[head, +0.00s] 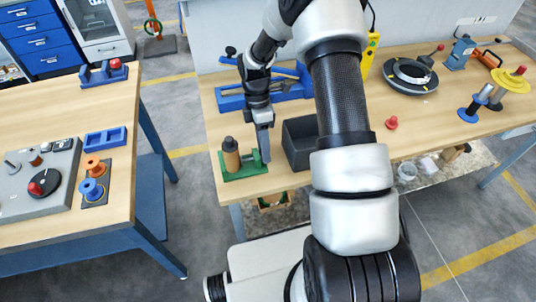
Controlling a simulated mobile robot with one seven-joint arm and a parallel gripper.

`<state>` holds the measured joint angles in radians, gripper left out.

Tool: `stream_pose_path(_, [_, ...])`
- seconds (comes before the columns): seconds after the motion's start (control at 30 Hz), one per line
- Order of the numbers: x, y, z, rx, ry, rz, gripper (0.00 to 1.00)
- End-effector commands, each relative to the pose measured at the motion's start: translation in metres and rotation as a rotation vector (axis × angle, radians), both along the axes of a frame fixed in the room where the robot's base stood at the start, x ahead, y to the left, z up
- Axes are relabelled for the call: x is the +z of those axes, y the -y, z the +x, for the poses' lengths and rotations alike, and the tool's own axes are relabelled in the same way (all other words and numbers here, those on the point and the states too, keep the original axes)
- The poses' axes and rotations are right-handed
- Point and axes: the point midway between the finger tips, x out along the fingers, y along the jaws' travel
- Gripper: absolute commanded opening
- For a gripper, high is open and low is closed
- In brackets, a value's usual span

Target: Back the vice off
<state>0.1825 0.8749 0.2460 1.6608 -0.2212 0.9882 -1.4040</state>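My gripper (265,146) points down over the near left part of the workbench, at the right side of a green fixture (242,175). Its fingers show edge-on, so I cannot tell whether they are open or shut, or whether they touch the fixture. A brown cylinder with a dark top (231,155) stands upright on the fixture's left. A long blue vice-like fixture (232,103) with black knobs lies behind my gripper, partly hidden by my arm. A smaller blue vice-like device (459,54) stands at the back right. Which one is the vice is unclear.
A dark open bin (299,153) stands just right of my gripper. A red knob-like piece (391,123), a black round turntable (410,74) and spools (494,96) are farther right. A separate left table (60,105) holds a grey control panel (45,190).

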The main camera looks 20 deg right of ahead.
Motion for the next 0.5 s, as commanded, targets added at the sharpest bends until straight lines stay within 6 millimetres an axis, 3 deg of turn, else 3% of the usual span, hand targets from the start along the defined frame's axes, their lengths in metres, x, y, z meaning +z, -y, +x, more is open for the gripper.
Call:
stream_pose_path(0.1, [0.0001, -0.0001, 0.0000, 0.000, 0.000, 0.000, 0.15])
stream_pose_path(0.27, [-0.0001, 0.0002, -0.0004, 0.000, 0.024, -0.001, 0.15])
stream_pose_path(0.5, [-0.0027, 0.0005, -0.0071, 0.002, 0.248, -0.002, 0.15])
